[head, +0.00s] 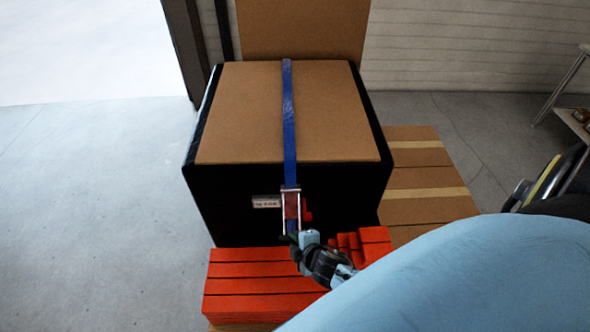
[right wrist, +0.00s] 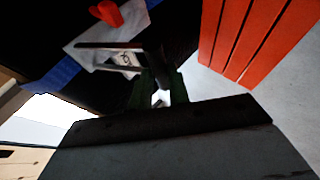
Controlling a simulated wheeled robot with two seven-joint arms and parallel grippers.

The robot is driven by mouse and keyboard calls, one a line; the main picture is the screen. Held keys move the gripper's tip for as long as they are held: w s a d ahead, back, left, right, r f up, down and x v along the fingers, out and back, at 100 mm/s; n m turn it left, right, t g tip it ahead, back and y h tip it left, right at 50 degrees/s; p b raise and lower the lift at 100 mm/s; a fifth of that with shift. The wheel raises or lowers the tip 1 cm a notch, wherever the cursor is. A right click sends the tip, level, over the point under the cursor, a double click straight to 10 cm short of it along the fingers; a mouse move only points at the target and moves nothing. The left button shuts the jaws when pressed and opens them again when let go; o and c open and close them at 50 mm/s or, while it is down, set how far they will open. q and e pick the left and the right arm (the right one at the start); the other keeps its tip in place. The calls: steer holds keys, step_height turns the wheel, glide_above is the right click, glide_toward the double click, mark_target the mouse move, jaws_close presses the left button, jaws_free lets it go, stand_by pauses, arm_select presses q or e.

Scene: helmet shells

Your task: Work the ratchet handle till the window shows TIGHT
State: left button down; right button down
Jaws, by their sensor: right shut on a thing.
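The ratchet (head: 291,203) sits on the black front face of a large box, at the lower end of a blue strap (head: 288,110). Its metal handle frame hangs down the front. A small white window plate (head: 266,202) is left of the ratchet; its lettering is too small to read. My right gripper (head: 296,239) is shut on the ratchet handle's lower end. In the right wrist view the handle (right wrist: 110,46) and a red part (right wrist: 106,12) show beyond the dark fingers. My left gripper is not in view.
The box with a brown top (head: 240,110) stands on a pallet of red slats (head: 250,285). Brown cartons (head: 425,180) with tan tape stand to the right. A metal-legged rack (head: 565,85) is at the far right. Grey floor (head: 90,220) at left is clear.

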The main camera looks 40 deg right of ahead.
steer(key=shift+w+d+r+t, duration=0.3)
steer(key=shift+w+d+r, duration=0.25)
steer(key=shift+w+r, duration=0.25)
steer(key=c, duration=1.6)
jaws_free()
steer(key=shift+c, duration=0.2)
steer(key=o, duration=0.3)
steer(key=p+v, duration=0.1)
steer(key=v, duration=1.2)
steer(key=shift+s+a+p, duration=0.15)
steer(key=shift+s+p, duration=0.15)
steer(key=shift+p, duration=0.1)
